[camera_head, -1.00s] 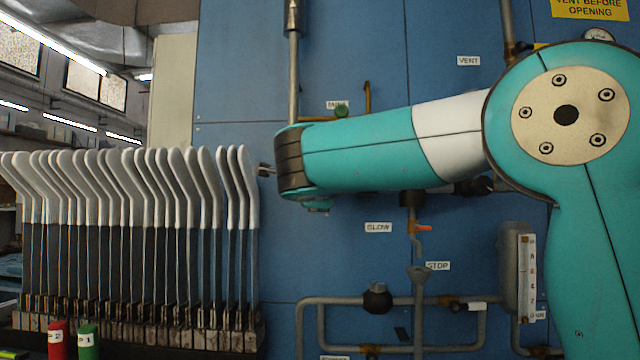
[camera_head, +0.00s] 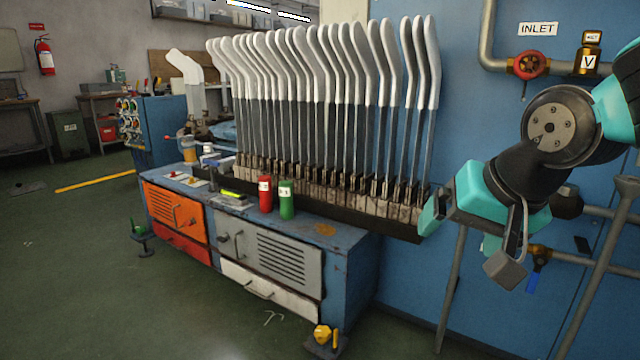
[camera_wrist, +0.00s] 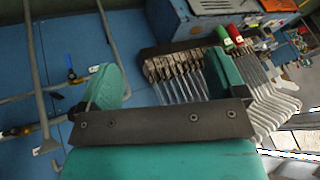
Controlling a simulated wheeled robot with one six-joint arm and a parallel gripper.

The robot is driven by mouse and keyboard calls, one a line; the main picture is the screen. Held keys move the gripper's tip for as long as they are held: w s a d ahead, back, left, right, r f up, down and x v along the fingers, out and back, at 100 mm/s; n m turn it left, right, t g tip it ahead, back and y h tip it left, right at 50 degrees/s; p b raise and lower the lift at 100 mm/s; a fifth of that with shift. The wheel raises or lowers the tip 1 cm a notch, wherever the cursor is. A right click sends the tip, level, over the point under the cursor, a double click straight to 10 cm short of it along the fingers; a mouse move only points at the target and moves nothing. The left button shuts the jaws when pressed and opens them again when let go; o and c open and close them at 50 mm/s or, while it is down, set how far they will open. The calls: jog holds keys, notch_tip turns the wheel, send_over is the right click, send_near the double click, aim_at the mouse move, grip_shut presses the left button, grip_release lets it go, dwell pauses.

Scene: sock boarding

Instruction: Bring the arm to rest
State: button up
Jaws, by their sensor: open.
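My gripper (camera_head: 468,243) hangs at the right of the head view, in front of the blue wall and beside the right end of the row of boarding forms (camera_head: 330,145). Its teal fingers are spread apart, and nothing shows between them. The wrist view shows the same open gripper (camera_wrist: 165,88), with the forms (camera_wrist: 185,78) beyond it. The forms stand upright on a dark rail and have white foot-shaped tops. My arm is bent, and its upper part is cut off by the picture's right edge.
Pipes and a red valve (camera_head: 528,65) line the blue wall (camera_head: 480,110) close to my arm. A blue workbench (camera_head: 352,270) bears a red can (camera_head: 265,196) and a green can (camera_head: 287,203). A yellow-topped object (camera_head: 322,334) stands by its foot. The floor (camera_head: 90,270) at left is largely clear.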

jog(key=s+a+f+n+g+y+p, duration=0.1)
jog(key=s+a+f+n+g, duration=0.2)
jog(key=s, duration=0.5)
jog(key=s+f+n+g+y, duration=0.1)
jog(key=s+n+g, duration=0.2)
jog(key=s+n, duration=0.4)
notch_tip(320, 180, up, 38)
jog(key=s+p, duration=0.1)
jog(key=p, duration=3.7)
jog(key=shift+s+a+f+m, duration=0.2)
jog(key=shift+s+a+m, duration=0.05)
jog(key=shift+a+m, duration=0.1)
jog(key=shift+c, duration=0.5)
